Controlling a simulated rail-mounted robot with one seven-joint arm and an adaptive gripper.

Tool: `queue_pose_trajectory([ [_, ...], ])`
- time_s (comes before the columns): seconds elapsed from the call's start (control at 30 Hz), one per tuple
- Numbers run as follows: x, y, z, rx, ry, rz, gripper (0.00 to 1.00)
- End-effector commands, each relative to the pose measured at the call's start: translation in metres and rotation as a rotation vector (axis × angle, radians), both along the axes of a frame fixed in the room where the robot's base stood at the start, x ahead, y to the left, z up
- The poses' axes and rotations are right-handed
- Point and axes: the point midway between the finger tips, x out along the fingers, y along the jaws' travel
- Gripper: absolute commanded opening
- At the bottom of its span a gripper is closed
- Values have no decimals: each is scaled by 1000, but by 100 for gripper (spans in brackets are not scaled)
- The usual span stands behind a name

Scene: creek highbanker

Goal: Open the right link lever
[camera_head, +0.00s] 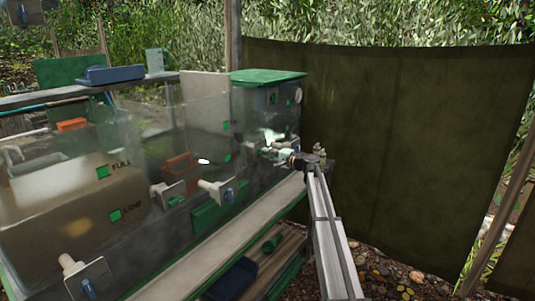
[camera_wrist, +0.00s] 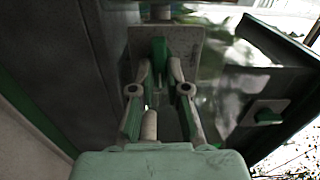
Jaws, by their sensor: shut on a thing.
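The right link lever (camera_wrist: 158,52) is a narrow dark green piece in front of a pale mounting plate (camera_wrist: 190,42) in the wrist view. My gripper (camera_wrist: 158,74) has its two fingers closed in on either side of it. In the head view my gripper (camera_head: 284,157) is at the right end of the clear-walled tank (camera_head: 120,118), by a pale fitting. The lever itself is hidden or too small to make out there. Its exact angle cannot be told.
White pipe fittings with blue handles (camera_head: 228,195) stick out of the tank front to the left. A pale ledge (camera_head: 215,238) runs below. A green-lidded box (camera_head: 268,76) stands behind my gripper. A dark green tarp (camera_head: 400,150) hangs at the right above gravel (camera_head: 395,275).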

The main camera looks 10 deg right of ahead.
Motion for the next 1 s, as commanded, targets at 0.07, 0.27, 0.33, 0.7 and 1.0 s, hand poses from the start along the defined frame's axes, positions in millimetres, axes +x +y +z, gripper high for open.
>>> queue_pose_trajectory([
  [0.07,3,2,4,21,15,-1,0],
  [0.27,3,2,4,43,37,-1,0],
  [0.33,3,2,3,46,40,-1,0],
  [0.7,3,2,4,47,41,-2,32],
  [1.0,2,2,1,43,41,0,40],
])
